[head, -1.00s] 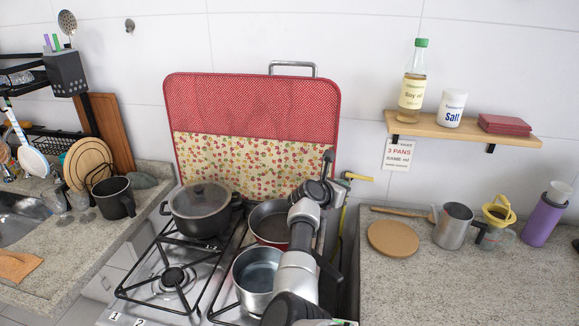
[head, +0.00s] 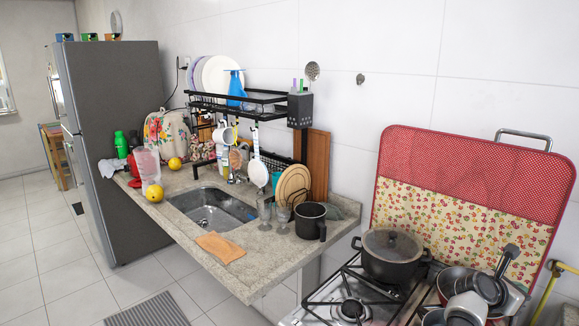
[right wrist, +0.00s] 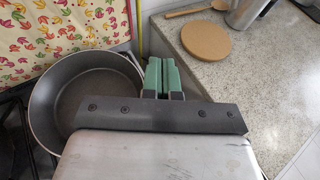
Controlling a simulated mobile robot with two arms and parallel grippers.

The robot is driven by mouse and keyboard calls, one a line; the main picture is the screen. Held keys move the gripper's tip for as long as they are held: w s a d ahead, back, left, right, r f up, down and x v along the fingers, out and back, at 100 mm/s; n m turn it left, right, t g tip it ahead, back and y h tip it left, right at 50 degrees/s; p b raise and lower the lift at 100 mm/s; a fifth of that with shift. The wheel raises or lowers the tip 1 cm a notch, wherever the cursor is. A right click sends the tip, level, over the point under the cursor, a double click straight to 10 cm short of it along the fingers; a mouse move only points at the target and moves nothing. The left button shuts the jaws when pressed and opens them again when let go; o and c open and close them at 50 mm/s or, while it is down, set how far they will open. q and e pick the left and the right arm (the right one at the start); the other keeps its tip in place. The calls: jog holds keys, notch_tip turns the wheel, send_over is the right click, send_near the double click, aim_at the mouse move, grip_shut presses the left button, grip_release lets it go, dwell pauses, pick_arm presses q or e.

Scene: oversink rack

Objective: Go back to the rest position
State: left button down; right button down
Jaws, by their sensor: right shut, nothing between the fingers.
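My right gripper (right wrist: 161,78) shows in the right wrist view with its green fingers together and nothing between them. It is beside the rim of a dark frying pan (right wrist: 95,92), on the pan's right. In the head view my right arm comes in at the lower right corner, over the right side of the stove (head: 350,308). It partly covers the frying pan (head: 452,280) there. My left gripper is not in view.
A lidded black pot (head: 390,256) stands at the back of the stove, before a red patterned panel (head: 465,185). Left are the counter with sink (head: 210,208), an oversink rack (head: 240,105) and a fridge (head: 112,130). A round board (right wrist: 205,38) lies on the right counter.

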jog(key=s+a+r+n+t, duration=0.1)
jog(key=a+r+n+t, duration=0.25)
jog(key=n+t, duration=0.5)
jog(key=s+a+r+n+t, duration=0.1)
jog(key=a+r+n+t, duration=0.4)
jog(key=n, duration=0.7)
jog(key=s+a+f+n+y, duration=0.4)
jog(key=a+f+n+y, duration=0.5)
jog(key=a+n+y, duration=0.75)
jog(key=s+a+f+n+g, duration=0.2)
jog(key=s+f+n+g, duration=0.15)
jog(key=s+n, duration=0.2)
jog(key=s+a+f+n+g, duration=0.3)
jog(key=s+f+n, duration=0.2)
jog(key=s, duration=0.1)
jog(key=s+a+f+n+g+h, duration=0.1)
jog(key=s+f+n+g, duration=0.2)
jog(key=s, duration=0.6)
jog(key=s+a+f+n+g+h, duration=0.1)
jog(key=s+a+n+g, duration=0.2)
jog(key=s, duration=0.6)
notch_tip(320, 180, down, 27)
jog(key=d+g, duration=0.2)
jog(key=s+d+f+g, duration=0.1)
jog(key=s+d+f, duration=0.1)
jog(key=s+f, duration=1.3)
jog(key=shift+s+d, duration=0.2)
jog(key=shift+s, duration=0.55)
